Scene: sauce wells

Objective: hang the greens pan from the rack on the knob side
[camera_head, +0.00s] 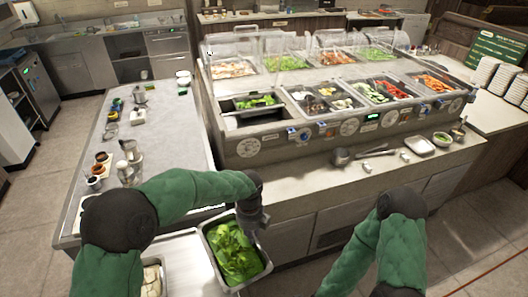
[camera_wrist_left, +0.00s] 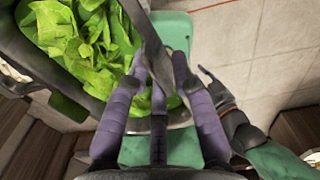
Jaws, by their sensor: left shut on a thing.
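The greens pan is a steel pan (camera_head: 215,258) full of green leaves, low in the middle of the head view. My left gripper (camera_head: 254,218) is at its far right rim. In the left wrist view, the fingers (camera_wrist_left: 158,62) straddle the pan's metal rim (camera_wrist_left: 149,32) and are shut on it, with leaves on the left side. The pan looks slightly tilted; its underside is hidden. The serving bar (camera_head: 285,147) has round knobs along its front. I cannot pick out a separate rack.
A steel counter (camera_head: 178,125) on the left holds bottles and small cups. A pale surface (camera_head: 188,265) with another pan (camera_head: 152,262) lies left of the greens pan.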

